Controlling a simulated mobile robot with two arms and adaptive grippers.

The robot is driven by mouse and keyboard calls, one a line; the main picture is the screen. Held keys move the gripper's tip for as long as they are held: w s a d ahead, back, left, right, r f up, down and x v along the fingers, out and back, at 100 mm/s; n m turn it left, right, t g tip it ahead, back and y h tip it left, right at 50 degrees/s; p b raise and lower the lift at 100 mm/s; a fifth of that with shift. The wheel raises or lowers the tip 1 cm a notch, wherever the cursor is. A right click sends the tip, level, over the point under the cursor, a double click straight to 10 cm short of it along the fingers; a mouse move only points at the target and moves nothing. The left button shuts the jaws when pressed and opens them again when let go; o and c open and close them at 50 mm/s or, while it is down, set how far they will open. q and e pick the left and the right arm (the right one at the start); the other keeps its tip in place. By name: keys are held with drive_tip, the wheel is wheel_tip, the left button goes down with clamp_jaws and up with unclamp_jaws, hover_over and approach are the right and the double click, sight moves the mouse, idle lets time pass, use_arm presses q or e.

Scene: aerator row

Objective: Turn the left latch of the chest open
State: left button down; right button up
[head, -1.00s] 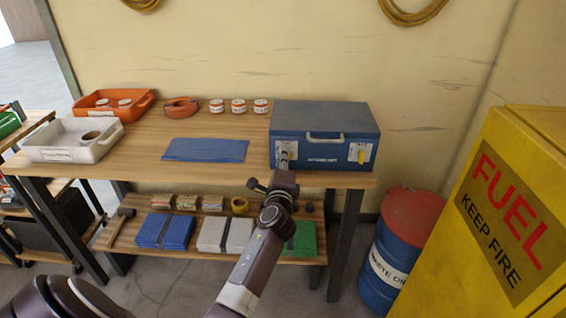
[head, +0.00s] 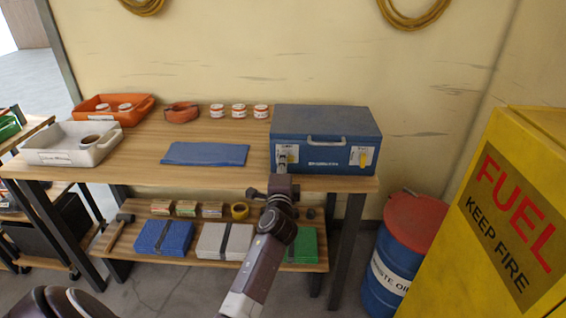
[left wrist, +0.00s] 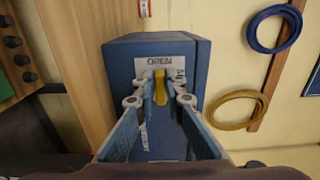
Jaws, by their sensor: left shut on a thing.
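The blue chest (head: 325,119) stands at the right end of the workbench, its lid down. My left gripper (head: 283,160) is at the left latch on its front. In the left wrist view, my left gripper (left wrist: 160,92) is shut on the yellow handle of the left latch (left wrist: 160,84), one finger on each side. The handle runs up and down in that view, with its upper end just below the word OPEN on the white plate (left wrist: 150,64). The right latch (head: 366,157) has a yellow handle and is free. My right gripper is not in view.
A blue mat (head: 205,153) lies on the workbench (head: 150,172) left of the chest. A white tray (head: 70,145) and an orange tray (head: 112,108) are farther left. A red-topped drum (head: 405,240) and a yellow fuel cabinet (head: 515,200) stand to the right.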

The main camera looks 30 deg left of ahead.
use_arm(q)
drive_tip(key=c, duration=2)
unclamp_jaws()
drive_tip(key=shift+w, duration=0.1)
drive_tip(key=v, duration=1.2)
